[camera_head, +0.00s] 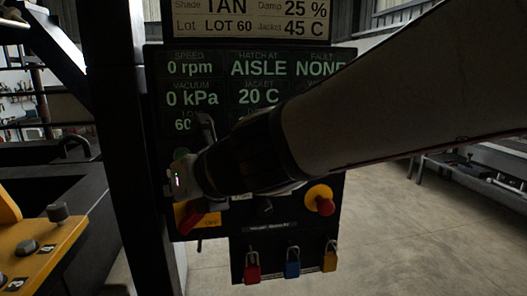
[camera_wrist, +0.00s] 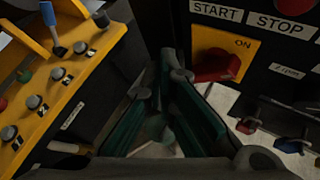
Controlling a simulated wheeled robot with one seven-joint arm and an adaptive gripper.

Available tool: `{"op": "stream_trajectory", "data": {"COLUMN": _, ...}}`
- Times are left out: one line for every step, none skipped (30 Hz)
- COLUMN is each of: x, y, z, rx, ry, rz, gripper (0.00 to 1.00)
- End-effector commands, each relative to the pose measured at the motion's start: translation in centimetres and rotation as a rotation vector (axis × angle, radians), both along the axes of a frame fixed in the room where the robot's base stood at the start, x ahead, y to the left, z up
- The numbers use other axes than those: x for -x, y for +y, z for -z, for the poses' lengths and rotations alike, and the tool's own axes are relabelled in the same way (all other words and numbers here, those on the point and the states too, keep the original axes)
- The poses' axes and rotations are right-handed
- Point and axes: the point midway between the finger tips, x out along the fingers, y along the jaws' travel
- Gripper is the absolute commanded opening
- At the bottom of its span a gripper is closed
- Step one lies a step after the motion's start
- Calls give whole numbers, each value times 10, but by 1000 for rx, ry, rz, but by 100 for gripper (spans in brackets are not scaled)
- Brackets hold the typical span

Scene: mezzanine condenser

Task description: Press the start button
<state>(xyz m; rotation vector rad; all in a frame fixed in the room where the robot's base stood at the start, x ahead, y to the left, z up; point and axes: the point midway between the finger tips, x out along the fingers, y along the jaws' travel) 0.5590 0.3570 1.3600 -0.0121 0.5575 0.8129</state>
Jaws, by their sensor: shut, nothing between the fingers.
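The control panel (camera_head: 215,220) stands upright ahead of me. In the wrist view the START label (camera_wrist: 216,13) is at the top, beside the STOP label (camera_wrist: 280,24); the green button is out of that view. My gripper's dark green fingers (camera_wrist: 168,72) are shut and empty, left of the panel's yellow switch plate in that picture. In the head view my wrist and forearm cover the panel's middle, and I cannot make out the fingertips clearly.
A red rotary switch (camera_wrist: 216,66) sits on a yellow plate below the labels. A red-and-yellow mushroom button (camera_head: 322,200) is at the panel's lower right. Red, blue and yellow padlocks (camera_head: 292,265) hang below. A yellow console with knobs (camera_head: 42,245) stands at left.

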Motion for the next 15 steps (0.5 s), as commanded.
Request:
{"op": "stream_trajectory", "data": {"x": 0, "y": 1, "z": 0, "rx": -4, "ry": 5, "rz": 3, "gripper": 0}}
{"op": "stream_trajectory", "data": {"x": 0, "y": 1, "z": 0, "rx": -5, "ry": 6, "rz": 4, "gripper": 0}}
{"op": "stream_trajectory", "data": {"x": 0, "y": 1, "z": 0, "rx": -5, "ry": 6, "rz": 4, "gripper": 0}}
{"op": "stream_trajectory", "data": {"x": 0, "y": 1, "z": 0, "rx": -5, "ry": 6, "rz": 4, "gripper": 0}}
{"op": "stream_trajectory", "data": {"x": 0, "y": 1, "z": 0, "rx": -4, "ry": 5, "rz": 4, "gripper": 0}}
{"op": "stream_trajectory", "data": {"x": 0, "y": 0, "z": 0, "rx": -4, "ry": 5, "rz": 4, "gripper": 0}}
{"op": "stream_trajectory", "data": {"x": 0, "y": 0, "z": 0, "rx": -4, "ry": 5, "rz": 3, "gripper": 0}}
{"op": "stream_trajectory", "data": {"x": 0, "y": 0, "z": 0, "rx": -4, "ry": 5, "rz": 3, "gripper": 0}}
{"op": "stream_trajectory", "data": {"x": 0, "y": 0, "z": 0, "rx": -4, "ry": 5, "rz": 3, "gripper": 0}}
{"op": "stream_trajectory", "data": {"x": -1, "y": 0, "z": 0, "rx": -3, "ry": 4, "rz": 3, "gripper": 0}}
{"op": "stream_trajectory", "data": {"x": -1, "y": 0, "z": 0, "rx": -3, "ry": 4, "rz": 3, "gripper": 0}}
{"op": "stream_trajectory", "data": {"x": -3, "y": 1, "z": 0, "rx": -3, "ry": 4, "rz": 3, "gripper": 0}}
{"op": "stream_trajectory", "data": {"x": -4, "y": 1, "z": 1, "rx": -3, "ry": 5, "rz": 3, "gripper": 0}}
{"op": "stream_trajectory", "data": {"x": -6, "y": 2, "z": 1, "rx": -3, "ry": 5, "rz": 3, "gripper": 0}}
{"op": "stream_trajectory", "data": {"x": -9, "y": 2, "z": 1, "rx": -2, "ry": 6, "rz": 3, "gripper": 0}}
